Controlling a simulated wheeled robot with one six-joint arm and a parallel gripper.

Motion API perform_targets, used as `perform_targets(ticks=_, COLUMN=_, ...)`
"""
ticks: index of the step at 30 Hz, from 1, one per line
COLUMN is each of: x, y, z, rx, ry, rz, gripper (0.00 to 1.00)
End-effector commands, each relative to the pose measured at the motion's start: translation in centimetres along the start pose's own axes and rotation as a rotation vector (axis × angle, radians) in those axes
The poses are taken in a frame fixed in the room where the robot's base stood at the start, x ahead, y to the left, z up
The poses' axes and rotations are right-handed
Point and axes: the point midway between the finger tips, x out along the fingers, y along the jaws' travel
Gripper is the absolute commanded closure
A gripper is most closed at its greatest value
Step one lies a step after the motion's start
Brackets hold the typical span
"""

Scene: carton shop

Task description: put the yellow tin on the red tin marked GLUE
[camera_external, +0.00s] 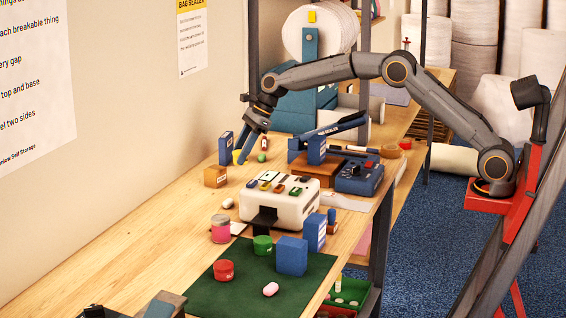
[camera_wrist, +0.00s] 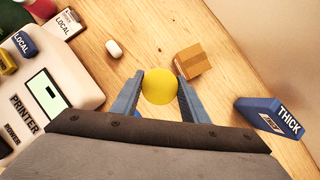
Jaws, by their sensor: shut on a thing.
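The yellow tin (camera_wrist: 159,86) shows as a round yellow top between my fingers in the wrist view. My gripper (camera_wrist: 158,92) is shut on it, one finger on each side. In the external view my gripper (camera_external: 243,155) points down at the far part of the bench, and a bit of the yellow tin (camera_external: 236,157) shows beside the fingers. I cannot tell whether it touches the bench. A red tin (camera_external: 224,271) stands upright on the green mat (camera_external: 205,298) at the near end, far from my gripper. Its small white lettering is too small to read.
A pink jar (camera_external: 220,229) and white printer (camera_external: 280,198) stand between.

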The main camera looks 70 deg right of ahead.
Motion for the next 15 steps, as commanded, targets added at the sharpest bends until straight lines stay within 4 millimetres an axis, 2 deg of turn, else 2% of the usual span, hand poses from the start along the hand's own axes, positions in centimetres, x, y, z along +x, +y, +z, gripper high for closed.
perform_targets(ticks=5, x=-0.5, y=0.1, z=0.3, rx=-0.001, ry=0.001, rz=0.001, gripper=0.84)
perform_targets(ticks=8, x=-0.2, y=0.8, z=1.0, rx=-0.009, ry=0.001, rz=0.005, gripper=0.84)
perform_targets(ticks=11, x=0.5, y=2.9, z=2.6, rx=-0.028, ry=0.002, rz=0.016, gripper=0.84)
perform_targets(ticks=15, x=1.9, y=7.6, z=6.1, rx=-0.069, ry=0.003, rz=0.040, gripper=0.84)
